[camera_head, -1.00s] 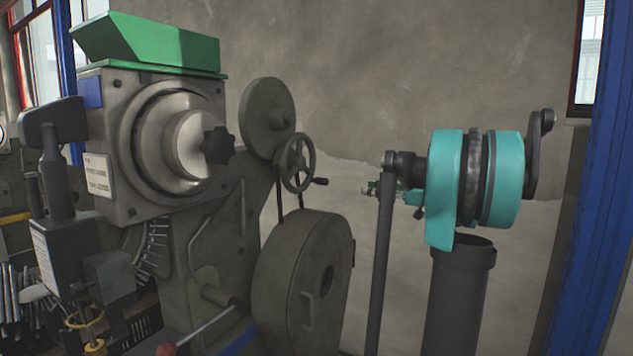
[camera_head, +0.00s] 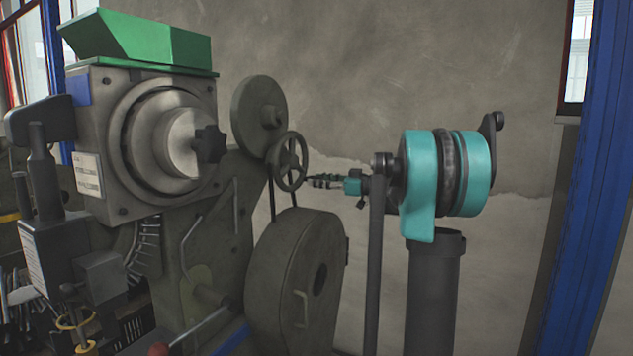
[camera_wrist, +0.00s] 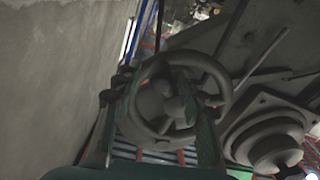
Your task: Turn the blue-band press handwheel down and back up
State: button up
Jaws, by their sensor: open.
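The press (camera_head: 200,250) is a dark grey machine with a green top; a blue patch (camera_head: 78,91) shows on its upper left. Its small spoked handwheel (camera_head: 289,160) sits at the press's right side, below a larger grey disc. My gripper (camera_head: 318,181) is open, just right of the handwheel, with its fingers pointing at it. In the wrist view the handwheel (camera_wrist: 222,75) fills the middle, and the gripper's fingers (camera_wrist: 160,95) overlap its rim on both sides of the hub. I cannot tell whether they touch it.
A large grey disc (camera_head: 260,116) stands just above and behind the handwheel. A rounded belt housing (camera_head: 295,280) lies below it. A plain wall (camera_head: 420,70) is behind, and a blue post (camera_head: 590,180) stands at the far right.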

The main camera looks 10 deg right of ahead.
jog(key=shift+w+a, duration=0.4)
jog(key=shift+a, duration=0.2)
jog(key=shift+c, duration=0.6)
grip_shut()
